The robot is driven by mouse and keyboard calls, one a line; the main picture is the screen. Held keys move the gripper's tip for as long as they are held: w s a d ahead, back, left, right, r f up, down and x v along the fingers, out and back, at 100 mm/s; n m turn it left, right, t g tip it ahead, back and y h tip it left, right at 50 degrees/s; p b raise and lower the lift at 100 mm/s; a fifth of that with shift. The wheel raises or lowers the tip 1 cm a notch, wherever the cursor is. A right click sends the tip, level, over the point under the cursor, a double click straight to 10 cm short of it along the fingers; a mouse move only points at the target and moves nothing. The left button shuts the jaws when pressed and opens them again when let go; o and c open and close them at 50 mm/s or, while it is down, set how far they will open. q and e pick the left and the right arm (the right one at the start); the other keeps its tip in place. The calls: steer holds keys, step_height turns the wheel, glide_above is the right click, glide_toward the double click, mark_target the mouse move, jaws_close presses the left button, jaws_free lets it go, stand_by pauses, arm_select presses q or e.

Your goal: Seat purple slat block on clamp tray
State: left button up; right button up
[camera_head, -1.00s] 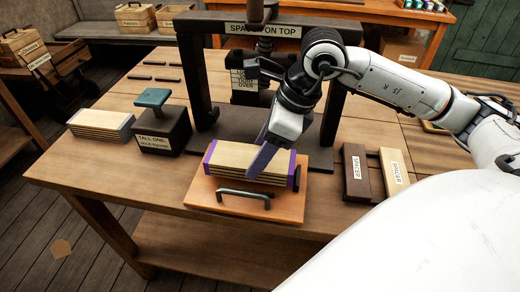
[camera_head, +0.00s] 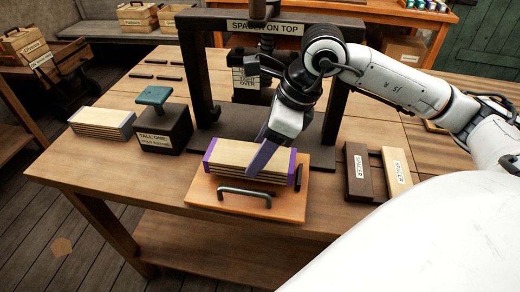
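The purple slat block (camera_head: 232,156), a stack of pale wooden slats with purple ends, lies on the orange-brown clamp tray (camera_head: 208,192) in front of the press. The tray has a grey bar handle (camera_head: 244,194) at its front and a dark post at its right. My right gripper (camera_head: 262,158) points down at the right half of the block, its purple-grey finger crossing the block's front face. The other finger is hidden, so I cannot tell if it grips the block. My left gripper is not in view.
The black press frame (camera_head: 195,75) stands behind the tray. A tall dark block with a teal handle (camera_head: 153,97) and a grey-ended slat stack (camera_head: 100,123) are at left. Two spacers (camera_head: 358,172) lie at right. The table's front left is clear.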

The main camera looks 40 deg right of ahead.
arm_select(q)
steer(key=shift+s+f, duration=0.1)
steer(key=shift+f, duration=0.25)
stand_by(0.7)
